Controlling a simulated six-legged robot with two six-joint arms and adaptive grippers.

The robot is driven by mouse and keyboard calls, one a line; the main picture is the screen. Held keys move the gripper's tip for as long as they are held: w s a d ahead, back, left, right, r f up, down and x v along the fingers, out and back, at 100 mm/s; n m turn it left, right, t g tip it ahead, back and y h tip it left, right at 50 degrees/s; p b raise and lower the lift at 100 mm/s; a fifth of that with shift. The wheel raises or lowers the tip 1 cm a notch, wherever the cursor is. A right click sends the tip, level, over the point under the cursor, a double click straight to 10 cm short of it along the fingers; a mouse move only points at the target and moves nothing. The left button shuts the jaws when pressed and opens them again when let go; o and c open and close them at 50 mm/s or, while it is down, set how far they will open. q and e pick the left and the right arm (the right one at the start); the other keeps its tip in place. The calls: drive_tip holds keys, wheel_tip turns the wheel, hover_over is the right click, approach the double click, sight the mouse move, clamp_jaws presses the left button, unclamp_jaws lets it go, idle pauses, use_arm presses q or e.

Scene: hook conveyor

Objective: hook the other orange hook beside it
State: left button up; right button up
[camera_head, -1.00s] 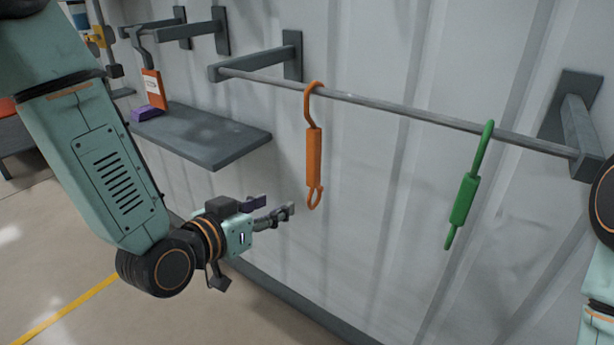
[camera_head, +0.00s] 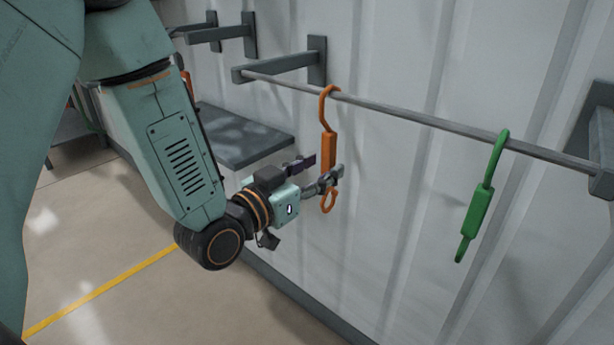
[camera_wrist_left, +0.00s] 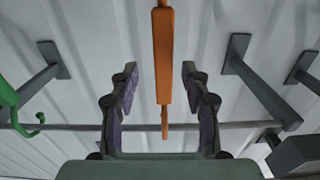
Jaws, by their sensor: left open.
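An orange hook (camera_head: 328,152) hangs upright from the metal rod (camera_head: 408,117), near its left end. My left gripper (camera_head: 326,166) is open at the lower half of the hook's body. In the left wrist view the orange hook (camera_wrist_left: 164,55) stands centred between the two spread fingers (camera_wrist_left: 160,78), with a gap on both sides; how deep it sits between them I cannot tell. A green hook (camera_head: 478,205) hangs farther right on the same rod, slightly tilted. My right gripper is out of view.
A grey shelf (camera_head: 240,138) juts from the wall behind my left arm, with brackets (camera_head: 222,35) above. A sliver of another orange item (camera_head: 187,84) shows beside my arm, mostly hidden. The rod between the orange and green hooks is clear.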

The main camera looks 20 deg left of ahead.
sight(324, 164)
use_arm(q)
drive_tip(key=w, duration=0.2)
drive_tip(key=shift+w+f, duration=0.1)
drive_tip(key=shift+w, duration=0.3)
drive_tip(key=shift+w+d, duration=0.4)
drive_tip(key=shift+d, duration=0.2)
drive_tip(key=shift+a, duration=0.35)
drive_tip(key=shift+c, duration=1.4)
drive_tip(key=shift+d, duration=0.3)
drive_tip(key=c, duration=0.5)
drive_tip(key=shift+a, duration=0.2)
clamp_jaws()
drive_tip(key=shift+o, duration=0.3)
unclamp_jaws()
clamp_jaws()
